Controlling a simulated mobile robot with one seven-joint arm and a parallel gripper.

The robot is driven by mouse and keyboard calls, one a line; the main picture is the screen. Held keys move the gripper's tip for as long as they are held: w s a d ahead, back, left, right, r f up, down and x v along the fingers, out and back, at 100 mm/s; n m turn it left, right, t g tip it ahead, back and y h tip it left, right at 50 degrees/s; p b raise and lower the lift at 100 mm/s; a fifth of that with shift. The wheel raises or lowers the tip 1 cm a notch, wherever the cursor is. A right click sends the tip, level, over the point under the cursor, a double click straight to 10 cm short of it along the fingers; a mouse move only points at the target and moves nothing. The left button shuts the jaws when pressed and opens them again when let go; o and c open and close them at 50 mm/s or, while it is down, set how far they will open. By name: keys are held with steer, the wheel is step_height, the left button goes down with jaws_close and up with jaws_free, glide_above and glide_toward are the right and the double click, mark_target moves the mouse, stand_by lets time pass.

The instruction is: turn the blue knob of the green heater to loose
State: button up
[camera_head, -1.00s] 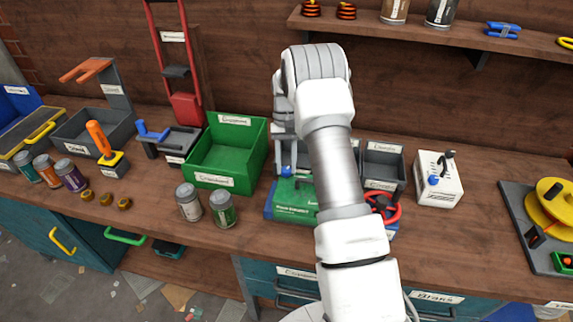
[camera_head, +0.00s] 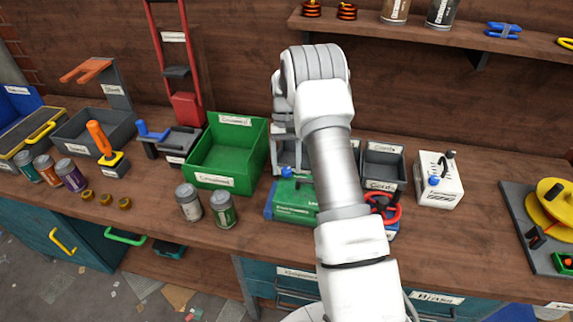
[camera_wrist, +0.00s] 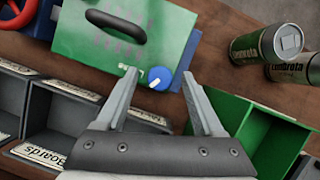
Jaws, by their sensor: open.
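The green heater (camera_head: 289,215) lies on the bench with my arm over its right part. Its blue knob (camera_head: 286,172) shows at the heater's back left. In the wrist view the heater's green top (camera_wrist: 105,45) has a dark handle, and the round blue knob (camera_wrist: 163,74) with a small white mark is at its near right corner. My gripper (camera_wrist: 159,79) is open. Its fingers stand on both sides of the knob, with a gap on each side. I cannot tell whether the fingertips are down at the knob's height.
A green bin (camera_head: 203,180) stands left of the heater, and two cans (camera_head: 222,209) stand in front of it. Grey bins (camera_head: 381,166), a red ring handle (camera_head: 391,217) and a white box (camera_head: 447,190) with another blue knob are to the right.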

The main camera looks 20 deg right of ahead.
steer(key=p+v, duration=0.1)
steer(key=v, duration=1.6)
steer(key=shift+r+p, duration=0.25)
steer(key=shift+p, duration=0.05)
steer(key=s+a+r+n+t+h, duration=0.1)
steer(key=s+a+r+t, duration=0.25)
steer(key=s+r, duration=0.45)
steer(key=s+a+r+n+t, duration=0.15)
steer(key=s+a+r, duration=0.35)
steer(key=r, duration=0.5)
steer(key=s+a+f+t, duration=0.2)
steer(key=s, duration=0.9)
steer(key=s+a+f+n+t, duration=0.1)
steer(key=s+a+f+t, duration=0.1)
steer(key=s, duration=0.9)
steer(key=shift+a+f+t, duration=0.2)
steer(key=shift+f+t, duration=0.3)
steer(key=shift+f, duration=0.2)
